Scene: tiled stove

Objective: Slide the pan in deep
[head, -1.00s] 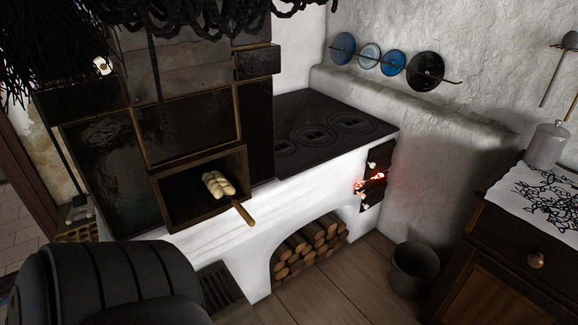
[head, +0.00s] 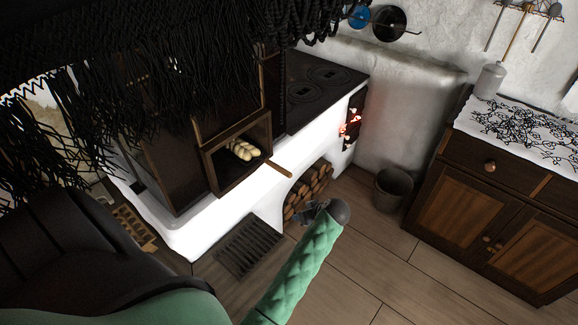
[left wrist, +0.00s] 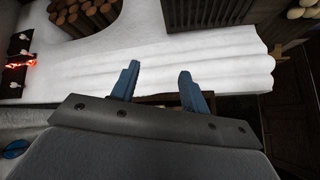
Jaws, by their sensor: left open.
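The pan (head: 283,169) sits in the open oven compartment (head: 213,174), with its wooden handle sticking out past the front edge to the right. Several pale loaves (head: 242,150) lie in it. My left gripper (head: 309,209) is low in front of the stove, below and slightly right of the handle's end, and apart from it. In the left wrist view its two blue fingers (left wrist: 158,88) are open against the white stove front. A brown edge shows behind them; I cannot tell whether it is handle or oven frame. My right gripper is not in view.
The stove's white front (head: 235,203) runs below the oven. Stacked firewood (head: 309,188), a floor grate (head: 250,245), a bucket (head: 393,190) and a wooden cabinet (head: 480,205) are nearby. The fire door (head: 353,120) glows. Floor to the right of my arm is clear.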

